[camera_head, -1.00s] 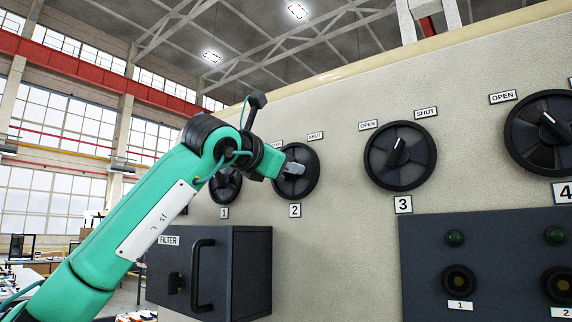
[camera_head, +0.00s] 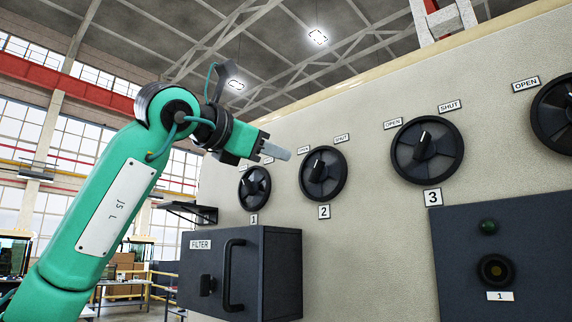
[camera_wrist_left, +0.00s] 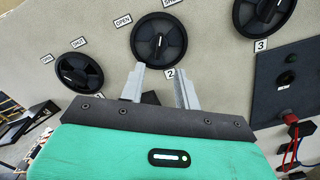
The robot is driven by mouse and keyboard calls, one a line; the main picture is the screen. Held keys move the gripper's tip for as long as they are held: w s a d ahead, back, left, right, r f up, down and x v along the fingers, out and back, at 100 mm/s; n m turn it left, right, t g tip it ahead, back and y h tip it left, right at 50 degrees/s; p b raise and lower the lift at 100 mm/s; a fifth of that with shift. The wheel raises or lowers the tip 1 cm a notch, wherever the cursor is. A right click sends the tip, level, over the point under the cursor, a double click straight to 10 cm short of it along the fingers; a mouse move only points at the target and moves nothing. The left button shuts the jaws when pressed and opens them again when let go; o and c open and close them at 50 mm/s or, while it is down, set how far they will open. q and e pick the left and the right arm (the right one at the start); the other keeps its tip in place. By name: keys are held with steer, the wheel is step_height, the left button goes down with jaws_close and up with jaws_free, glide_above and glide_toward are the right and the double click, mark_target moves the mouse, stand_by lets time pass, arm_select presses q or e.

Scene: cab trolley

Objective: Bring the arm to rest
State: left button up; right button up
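My left arm (camera_head: 115,205) is green and comes in from the lower left in the head view. Its gripper (camera_head: 277,151) is in front of the panel, a little left of knob 2 (camera_head: 323,174) and apart from it. In the left wrist view the two grey fingers (camera_wrist_left: 158,88) are spread with a gap between them and hold nothing. Knob 2 (camera_wrist_left: 159,38) shows beyond the fingertips. My right gripper is in neither view.
The beige panel (camera_head: 370,230) carries knob 1 (camera_head: 254,188), knob 3 (camera_head: 427,150) and another at the right edge. A dark FILTER box (camera_head: 240,272) with a handle juts out below the gripper. A dark button panel (camera_head: 505,260) is at the lower right.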

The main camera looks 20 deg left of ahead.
arm_select(q)
steer(key=shift+s+a, duration=0.15)
steer(key=shift+s, duration=0.15)
stand_by(0.4)
